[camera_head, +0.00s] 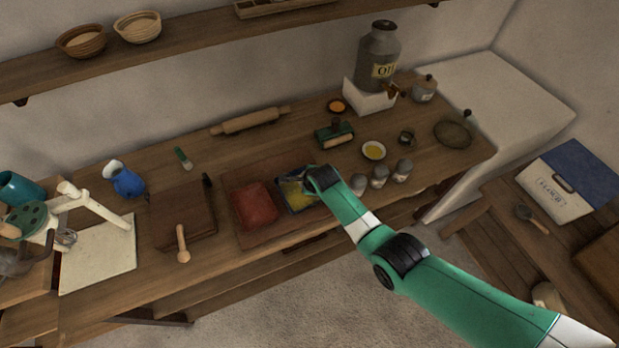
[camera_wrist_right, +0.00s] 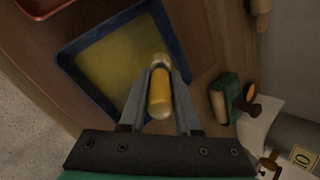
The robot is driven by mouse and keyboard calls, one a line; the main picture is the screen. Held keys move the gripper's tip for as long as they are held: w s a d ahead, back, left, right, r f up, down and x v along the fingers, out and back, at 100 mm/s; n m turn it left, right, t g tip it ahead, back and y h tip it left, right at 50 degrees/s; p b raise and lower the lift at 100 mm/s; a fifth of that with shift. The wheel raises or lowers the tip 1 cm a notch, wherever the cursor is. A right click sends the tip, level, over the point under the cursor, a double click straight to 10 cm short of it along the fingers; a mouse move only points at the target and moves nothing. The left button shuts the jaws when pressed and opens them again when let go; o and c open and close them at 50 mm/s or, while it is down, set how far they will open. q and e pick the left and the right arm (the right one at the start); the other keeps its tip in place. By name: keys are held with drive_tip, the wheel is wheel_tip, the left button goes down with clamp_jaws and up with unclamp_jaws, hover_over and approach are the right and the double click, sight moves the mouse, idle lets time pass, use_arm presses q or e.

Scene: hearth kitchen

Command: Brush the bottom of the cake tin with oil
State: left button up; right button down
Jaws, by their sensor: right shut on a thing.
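The cake tin is a dark blue square tin (camera_head: 284,204) on the board at the middle of the bench. In the right wrist view its blue rim (camera_wrist_right: 98,100) surrounds a yellowish bottom (camera_wrist_right: 112,65). My right gripper (camera_wrist_right: 160,88) is shut on a wooden-handled brush (camera_wrist_right: 160,97), whose far end reaches over the tin's right part. The bristles are mostly hidden, so I cannot tell whether they touch the bottom. In the head view my right gripper (camera_head: 312,182) covers the tin's right side. A small bowl of yellow oil (camera_head: 374,151) stands to the right. My left gripper is not in view.
A red tin (camera_head: 254,206) lies beside the blue one. Several small jars (camera_head: 380,176) stand close to the right of my gripper. A green roller tool (camera_head: 335,134), a rolling pin (camera_head: 250,121) and an oil can (camera_head: 378,60) are behind. The bench behind the tins is partly clear.

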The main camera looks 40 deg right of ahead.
drive_tip(key=shift+w+a, duration=0.2)
drive_tip(key=shift+a, duration=0.4)
